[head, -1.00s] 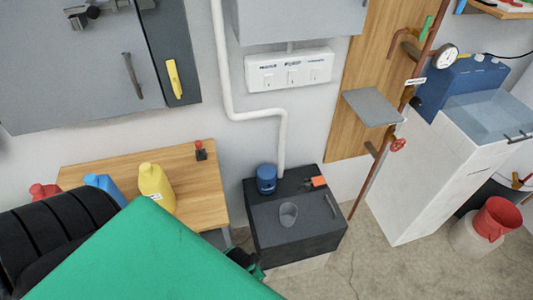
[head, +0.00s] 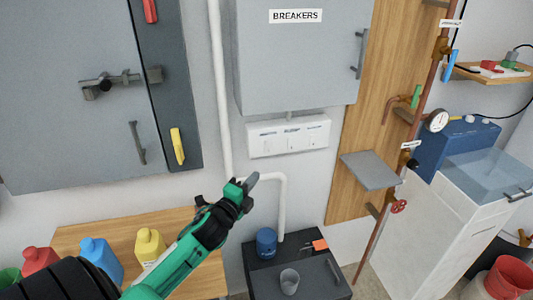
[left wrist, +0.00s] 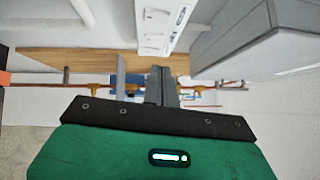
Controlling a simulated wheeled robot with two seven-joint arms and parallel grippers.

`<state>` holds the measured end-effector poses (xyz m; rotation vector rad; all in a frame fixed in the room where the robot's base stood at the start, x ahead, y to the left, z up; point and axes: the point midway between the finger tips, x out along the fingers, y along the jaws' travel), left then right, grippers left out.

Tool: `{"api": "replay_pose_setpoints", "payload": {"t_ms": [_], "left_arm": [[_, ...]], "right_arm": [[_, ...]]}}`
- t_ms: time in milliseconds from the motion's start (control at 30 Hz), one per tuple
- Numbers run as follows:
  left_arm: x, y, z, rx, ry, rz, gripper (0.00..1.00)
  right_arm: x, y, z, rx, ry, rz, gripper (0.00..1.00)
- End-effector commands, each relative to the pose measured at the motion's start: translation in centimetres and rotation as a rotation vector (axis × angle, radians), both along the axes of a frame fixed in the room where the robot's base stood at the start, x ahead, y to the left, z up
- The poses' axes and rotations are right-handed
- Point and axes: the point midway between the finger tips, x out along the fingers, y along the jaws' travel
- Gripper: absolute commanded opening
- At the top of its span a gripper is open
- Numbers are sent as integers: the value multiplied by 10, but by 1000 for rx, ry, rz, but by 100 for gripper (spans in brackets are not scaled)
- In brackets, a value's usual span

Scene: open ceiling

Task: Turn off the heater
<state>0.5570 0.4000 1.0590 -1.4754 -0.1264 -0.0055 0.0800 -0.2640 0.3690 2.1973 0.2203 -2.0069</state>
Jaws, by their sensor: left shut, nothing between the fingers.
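A white panel (head: 289,136) with three switches is on the wall below the grey breaker box (head: 300,55). Its small labels are too blurred to read surely, so I cannot tell which switch is the heater's. The panel also shows at the top of the left wrist view (left wrist: 163,22). My left gripper (head: 251,181) is shut and empty, below and to the left of the panel in the head view and apart from it. Its closed fingers also show in the left wrist view (left wrist: 162,84). My right gripper is not in view.
A white pipe (head: 281,205) runs down the wall close to my gripper. A grey shelf (head: 369,170) juts out at the right, beside a copper pipe with a red valve (head: 399,206). A wooden table (head: 185,225) with jugs and a dark cabinet (head: 320,275) stand below.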

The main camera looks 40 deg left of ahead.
Motion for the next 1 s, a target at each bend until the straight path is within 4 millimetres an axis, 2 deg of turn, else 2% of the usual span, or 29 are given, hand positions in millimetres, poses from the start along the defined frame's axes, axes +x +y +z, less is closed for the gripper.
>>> {"api": "replay_pose_setpoints", "payload": {"t_ms": [300,467,1000], "left_arm": [[1,0,0,-1,1,0,0],[11,1,2,-3,1,1,0],[95,7,10,-4,2,2,0]], "right_arm": [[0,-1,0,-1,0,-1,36],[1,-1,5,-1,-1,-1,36],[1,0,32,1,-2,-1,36]]}}
